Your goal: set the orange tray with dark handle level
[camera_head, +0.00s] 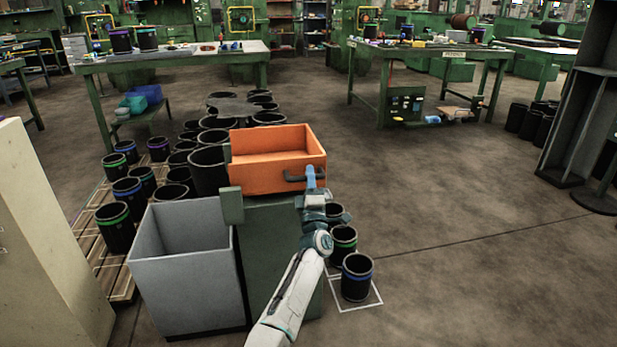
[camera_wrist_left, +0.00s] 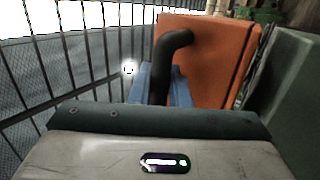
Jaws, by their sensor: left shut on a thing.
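The orange tray (camera_head: 262,178) is an open, empty box beyond a green cabinet (camera_head: 268,245). Its right end looks slightly higher in the head view; I cannot tell exactly how level it is. Its dark handle (camera_head: 293,179) is on the near wall, towards the right. My left gripper (camera_head: 311,176) is shut on this handle. In the left wrist view, the curved handle (camera_wrist_left: 163,55) rises between the blue fingers (camera_wrist_left: 166,84), in front of the orange wall (camera_wrist_left: 208,62). What supports the tray underneath is hidden. My right gripper is not in view.
A grey open bin (camera_head: 190,265) stands left of the green cabinet. Several black sleeves with coloured bands (camera_head: 117,228) stand on pallets at the left. More sleeves (camera_head: 357,277) stand right of my arm. Green workbenches (camera_head: 430,60) stand behind.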

